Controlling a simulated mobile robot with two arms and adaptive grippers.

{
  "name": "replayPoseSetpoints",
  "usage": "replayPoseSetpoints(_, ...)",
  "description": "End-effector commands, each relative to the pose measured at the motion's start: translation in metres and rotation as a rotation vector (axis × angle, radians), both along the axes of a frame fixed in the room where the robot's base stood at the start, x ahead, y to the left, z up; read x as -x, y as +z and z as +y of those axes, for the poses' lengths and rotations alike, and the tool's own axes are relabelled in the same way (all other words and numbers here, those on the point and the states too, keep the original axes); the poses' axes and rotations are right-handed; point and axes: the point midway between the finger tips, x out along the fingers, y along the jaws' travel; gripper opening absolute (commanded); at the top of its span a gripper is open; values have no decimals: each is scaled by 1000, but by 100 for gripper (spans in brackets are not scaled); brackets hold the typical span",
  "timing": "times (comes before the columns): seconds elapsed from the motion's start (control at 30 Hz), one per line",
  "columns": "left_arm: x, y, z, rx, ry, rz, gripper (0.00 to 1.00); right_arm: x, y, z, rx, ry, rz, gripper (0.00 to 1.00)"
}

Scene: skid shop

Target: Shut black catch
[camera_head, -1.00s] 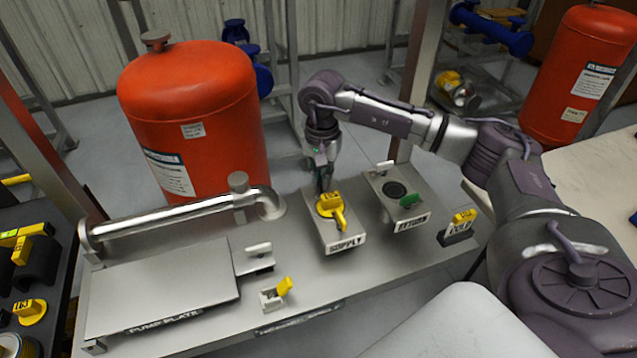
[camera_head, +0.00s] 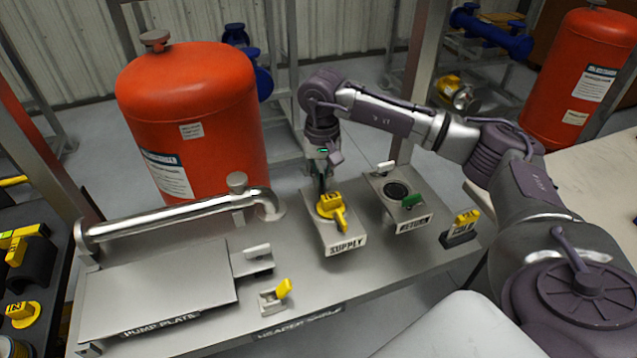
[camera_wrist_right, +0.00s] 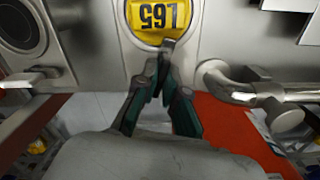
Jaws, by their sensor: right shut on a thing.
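The SUPPLY block (camera_head: 340,243) stands on the shelf, with a yellow numbered cap (camera_head: 329,204) on top and a yellow catch (camera_head: 341,220) at its front. My right gripper (camera_head: 322,188) points down at the block's back edge, behind the cap. In the right wrist view its fingers (camera_wrist_right: 163,80) are shut on a small dark piece, the black catch (camera_wrist_right: 166,46), at the edge by the yellow cap (camera_wrist_right: 158,17). The fingers hide most of the catch, so its exact angle cannot be told. My left gripper is out of view.
The RETURN block (camera_head: 412,222) stands to the right, with a white catch (camera_head: 386,167) and a green catch (camera_head: 412,201). A steel pipe (camera_head: 180,213) and the pump plate (camera_head: 160,285) lie to the left. A red tank (camera_head: 205,115) stands close behind.

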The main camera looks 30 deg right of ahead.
Motion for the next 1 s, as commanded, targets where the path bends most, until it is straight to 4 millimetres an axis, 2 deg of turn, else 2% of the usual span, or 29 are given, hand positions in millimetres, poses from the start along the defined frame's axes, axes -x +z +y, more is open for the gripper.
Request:
replayPoseSetpoints(0.23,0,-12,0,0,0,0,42,0,-1,0,0,214,-2,0)
replayPoseSetpoints(0.67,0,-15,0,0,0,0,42,0,-1,0,0,294,-1,0)
replayPoseSetpoints(0.7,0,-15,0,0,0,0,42,0,-1,0,0,313,-1,11)
replayPoseSetpoints(0.83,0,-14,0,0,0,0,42,0,0,0,-1,308,-1,33)
replayPoseSetpoints(1.0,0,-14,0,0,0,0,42,0,0,0,0,307,0,34)
